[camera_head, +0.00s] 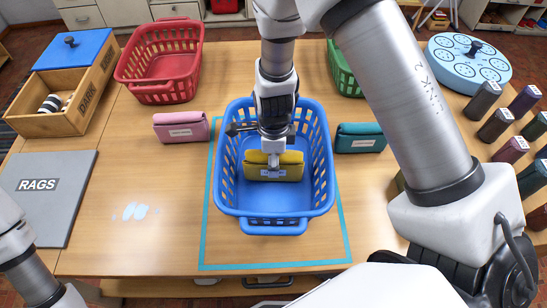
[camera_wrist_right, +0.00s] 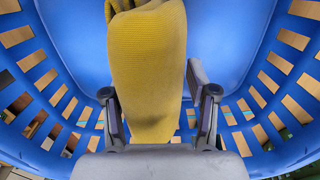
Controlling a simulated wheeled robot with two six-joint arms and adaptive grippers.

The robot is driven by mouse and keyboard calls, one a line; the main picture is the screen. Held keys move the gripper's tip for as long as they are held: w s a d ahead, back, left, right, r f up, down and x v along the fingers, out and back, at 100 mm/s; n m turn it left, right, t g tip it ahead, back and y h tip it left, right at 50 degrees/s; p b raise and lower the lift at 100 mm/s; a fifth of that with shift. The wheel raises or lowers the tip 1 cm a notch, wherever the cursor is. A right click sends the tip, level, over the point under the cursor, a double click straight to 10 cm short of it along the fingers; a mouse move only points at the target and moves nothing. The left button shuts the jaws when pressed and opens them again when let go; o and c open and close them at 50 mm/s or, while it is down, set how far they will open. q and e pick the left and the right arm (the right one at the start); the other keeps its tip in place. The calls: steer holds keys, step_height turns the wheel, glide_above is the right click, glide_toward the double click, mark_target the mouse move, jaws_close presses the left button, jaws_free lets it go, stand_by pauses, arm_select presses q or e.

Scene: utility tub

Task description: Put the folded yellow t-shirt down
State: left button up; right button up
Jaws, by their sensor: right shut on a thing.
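The folded yellow t-shirt (camera_head: 289,171) is inside the blue basket (camera_head: 274,222), low down near its middle, with a pale label on its front. My right gripper (camera_head: 273,160) reaches down into the basket from above and is shut on the t-shirt. In the right wrist view the yellow cloth (camera_wrist_right: 148,70) stands between the two fingers, with blue basket walls around it. I cannot tell whether the t-shirt touches the basket floor. Of my left arm only links show at the lower left; its gripper is out of view.
The basket stands within a teal outline (camera_head: 205,220) on the wooden table. A pink folded bundle (camera_head: 181,127) lies to its left and a teal one (camera_head: 360,138) to its right. A red basket (camera_head: 160,65) and green basket (camera_head: 345,75) stand behind. The grey RAGS board (camera_head: 45,215) lies left.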

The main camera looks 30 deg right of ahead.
steer(key=shift+s+r, duration=0.2)
steer(key=shift+s, duration=0.15)
steer(key=shift+f, duration=0.15)
steer(key=o, duration=1.2)
steer(key=shift+w+f, duration=0.1)
steer(key=shift+o, duration=1)
steer(key=shift+w, duration=0.15)
steer(key=shift+r, duration=0.35)
step_height(320, 180, up, 12)
steer(key=shift+f+b, duration=0.15)
steer(key=shift+b, duration=0.2)
